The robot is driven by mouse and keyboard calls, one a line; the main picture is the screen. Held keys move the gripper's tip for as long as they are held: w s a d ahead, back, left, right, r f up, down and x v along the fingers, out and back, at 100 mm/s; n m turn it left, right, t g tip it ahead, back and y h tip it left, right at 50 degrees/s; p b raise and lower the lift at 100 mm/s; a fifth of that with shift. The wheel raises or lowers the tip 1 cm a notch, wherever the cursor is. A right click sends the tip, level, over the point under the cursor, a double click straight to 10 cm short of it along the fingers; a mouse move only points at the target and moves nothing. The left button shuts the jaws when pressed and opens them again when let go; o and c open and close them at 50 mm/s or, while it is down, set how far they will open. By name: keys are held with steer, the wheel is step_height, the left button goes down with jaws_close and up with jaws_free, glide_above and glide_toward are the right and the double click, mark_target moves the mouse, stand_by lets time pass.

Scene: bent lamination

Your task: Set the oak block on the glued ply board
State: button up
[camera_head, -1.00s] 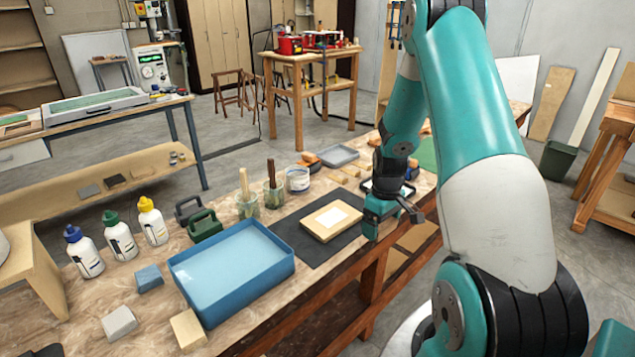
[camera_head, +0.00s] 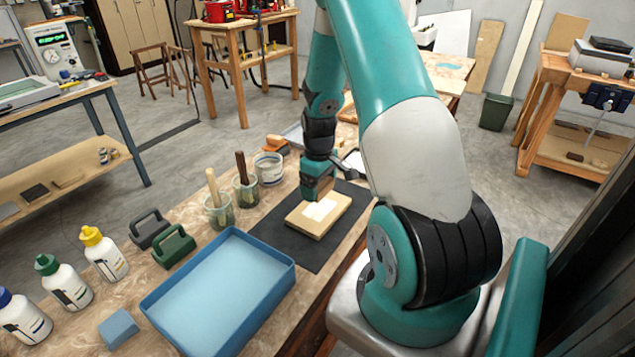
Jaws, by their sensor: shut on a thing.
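The ply board (camera_head: 335,214) is a flat tan slab with a white glue patch (camera_head: 319,209) on top. It lies on a dark mat on the bench. My gripper (camera_head: 318,197) points down over the far left part of the board, close above or at the patch's far edge. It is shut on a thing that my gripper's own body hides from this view. I cannot make out the oak block or tell whether the held thing touches the board.
A blue tray (camera_head: 222,297) stands front left of the dark mat (camera_head: 290,247). Green and dark grey clamp-like tools (camera_head: 174,247), brush jars (camera_head: 219,209), a white tub (camera_head: 268,168) and glue bottles (camera_head: 103,255) crowd the bench's left side. A blue block (camera_head: 118,328) lies near the bottles.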

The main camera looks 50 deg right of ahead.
mark_target(320, 209)
step_height(320, 209, down, 5)
steer(key=b, duration=0.3)
steer(key=shift+f+b, duration=0.2)
steer(key=shift+b, duration=0.1)
steer(key=shift+s+f, duration=0.15)
stand_by(1.5)
steer(key=o, duration=0.8)
steer(key=shift+c, duration=0.2)
steer(key=shift+r+p, duration=2.65)
steer(key=shift+r, duration=0.4)
